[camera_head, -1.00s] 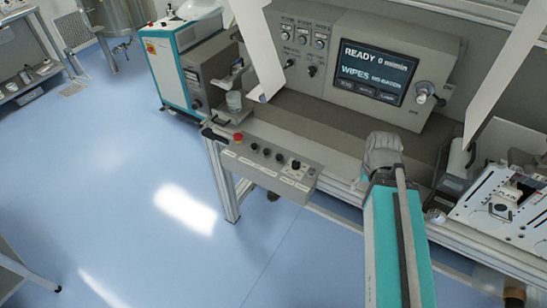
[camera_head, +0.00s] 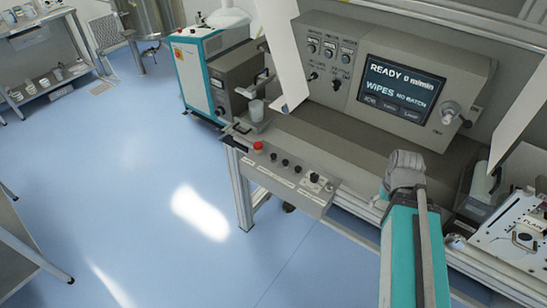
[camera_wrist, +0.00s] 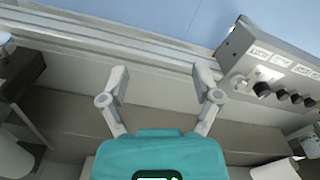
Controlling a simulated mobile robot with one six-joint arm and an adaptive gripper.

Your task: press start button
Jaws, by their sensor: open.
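The control box (camera_head: 285,182) sticks out from the front of the machine, with a red button (camera_head: 258,147) at its left end and a row of small dark buttons (camera_head: 285,163) along its top. A larger round control (camera_head: 314,178) is near its right end. The labels are too small to read, so I cannot tell which is start. My gripper (camera_head: 405,165) is right of the box, apart from it. In the wrist view, my gripper (camera_wrist: 161,73) has its two fingers spread and empty, with the control box (camera_wrist: 270,65) just beyond the right finger.
A screen (camera_head: 399,87) reads READY, 0 m/min, WIPES and NO BATCH. White sheets hang at the machine's left (camera_head: 282,50) and right (camera_head: 524,108). A machine rail (camera_wrist: 90,35) runs behind the fingers in the wrist view. The blue floor (camera_head: 130,180) left of the box is clear.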

